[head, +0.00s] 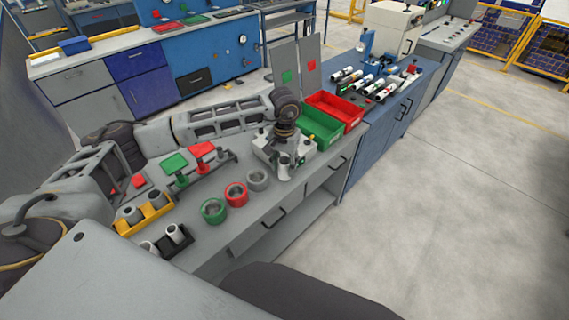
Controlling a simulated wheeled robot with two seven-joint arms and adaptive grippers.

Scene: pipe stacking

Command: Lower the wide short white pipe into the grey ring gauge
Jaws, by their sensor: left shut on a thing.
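My left gripper (285,158) points down at the right end of the grey bench, in front of a pale block-like device. It is shut on a light-coloured piece, which appears to be the wide short white pipe (284,173); the fingers and the small size hide most of it. The grey ring gauge (258,179) lies on the bench just left of and slightly nearer than the gripper. The pipe is beside the ring in the picture, not in it. My right gripper is not in view.
A red ring (236,194) and a green ring (213,210) continue the row leftwards. A yellow holder (145,217) and a black holder (174,243) carry pipes. Green (318,127) and red (338,108) bins stand behind right. The bench's front edge is close to the rings.

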